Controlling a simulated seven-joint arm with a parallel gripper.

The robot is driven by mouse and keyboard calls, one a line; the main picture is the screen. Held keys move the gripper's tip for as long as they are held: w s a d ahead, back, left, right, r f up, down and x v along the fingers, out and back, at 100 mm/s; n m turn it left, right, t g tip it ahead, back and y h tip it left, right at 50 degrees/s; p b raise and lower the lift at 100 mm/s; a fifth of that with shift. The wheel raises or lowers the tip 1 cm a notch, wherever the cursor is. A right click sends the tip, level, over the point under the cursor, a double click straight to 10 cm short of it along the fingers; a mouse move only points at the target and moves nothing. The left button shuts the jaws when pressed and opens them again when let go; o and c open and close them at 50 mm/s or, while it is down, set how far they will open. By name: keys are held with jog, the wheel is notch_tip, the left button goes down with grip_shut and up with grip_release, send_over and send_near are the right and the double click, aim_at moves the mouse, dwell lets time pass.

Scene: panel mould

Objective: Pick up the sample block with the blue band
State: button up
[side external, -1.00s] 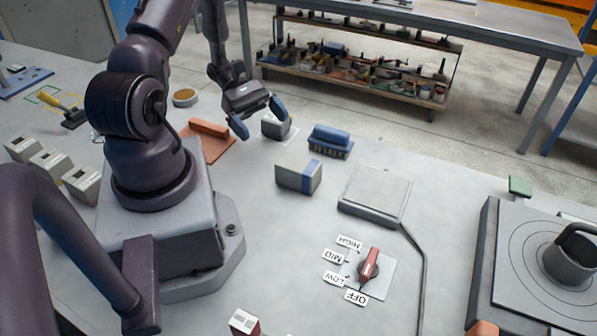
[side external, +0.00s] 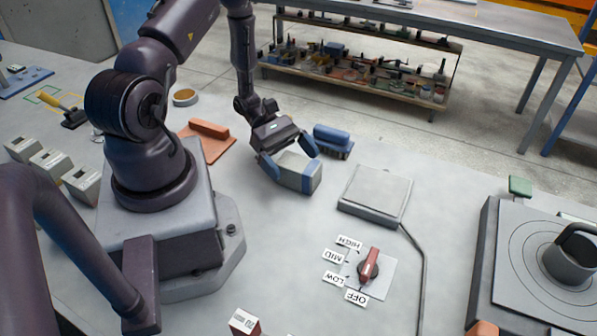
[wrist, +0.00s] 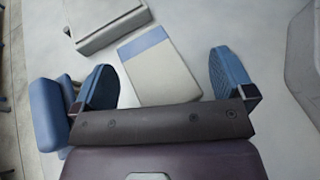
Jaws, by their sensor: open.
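The sample block (side external: 292,178) is a light grey block with a blue band at one end, lying on the bench. It also shows in the wrist view (wrist: 160,75), with its blue-banded end away from the gripper. My gripper (side external: 289,157) is open, just above and around the near part of the block. In the wrist view my gripper's (wrist: 164,82) blue fingers stand one on each side of the block, with a wider gap on the right. Whether a finger touches it is unclear.
A blue brush-like tool (side external: 333,141) stands close behind the block, and beside the left finger in the wrist view (wrist: 46,112). A grey flat plate (side external: 376,194) lies to the right. A red dial (side external: 369,265) sits in front. An orange-brown float (side external: 207,140) lies left.

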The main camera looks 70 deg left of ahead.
jog(key=shift+c, duration=0.2)
jog(key=c, duration=1.4)
